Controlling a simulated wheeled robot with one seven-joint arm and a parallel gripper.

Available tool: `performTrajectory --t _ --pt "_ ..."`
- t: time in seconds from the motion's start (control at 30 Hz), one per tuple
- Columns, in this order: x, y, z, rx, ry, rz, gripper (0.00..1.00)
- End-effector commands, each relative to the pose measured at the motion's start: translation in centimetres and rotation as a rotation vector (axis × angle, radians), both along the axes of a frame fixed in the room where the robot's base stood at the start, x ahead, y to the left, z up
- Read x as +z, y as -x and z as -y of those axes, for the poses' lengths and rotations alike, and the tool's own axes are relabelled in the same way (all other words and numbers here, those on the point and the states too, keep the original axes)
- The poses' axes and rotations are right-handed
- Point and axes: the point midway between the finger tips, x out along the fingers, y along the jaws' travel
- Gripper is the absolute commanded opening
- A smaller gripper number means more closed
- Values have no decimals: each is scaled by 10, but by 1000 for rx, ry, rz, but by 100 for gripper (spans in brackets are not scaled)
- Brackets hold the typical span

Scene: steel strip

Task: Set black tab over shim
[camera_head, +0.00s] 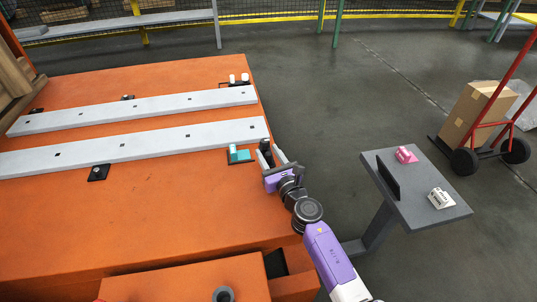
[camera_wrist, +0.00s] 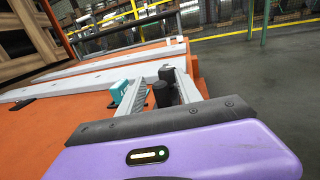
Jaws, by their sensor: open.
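My gripper (camera_head: 268,157) is open at the right end of the near steel strip (camera_head: 150,144), beside the orange bench's right edge. In the wrist view, the two grey fingers of my gripper (camera_wrist: 158,88) stand apart on either side of a black rounded piece (camera_wrist: 161,95). A second black upright piece (camera_wrist: 166,73) shows just beyond it. I cannot tell which of these is the black tab, or whether a finger touches either. A teal stepped block (camera_head: 239,155) sits left of the fingers by the strip; it also shows in the wrist view (camera_wrist: 118,91). I cannot make out a shim.
Small black fittings (camera_head: 98,172) stand along the strips. A grey side table (camera_head: 418,205) holds a pink piece (camera_head: 405,155), a white piece (camera_head: 440,198) and a black panel (camera_head: 388,178).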

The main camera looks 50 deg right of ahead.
Motion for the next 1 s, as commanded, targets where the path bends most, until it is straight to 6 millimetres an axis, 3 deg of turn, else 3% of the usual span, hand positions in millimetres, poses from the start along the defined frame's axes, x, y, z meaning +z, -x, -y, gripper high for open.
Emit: performTrajectory --t 0.2,0.4,0.43,1.0 --pt "0 0 0 0 0 0 41" --pt "0 0 0 0 0 0 2" --pt "0 0 0 0 0 0 0" --pt "0 0 0 0 -1 -1 0"
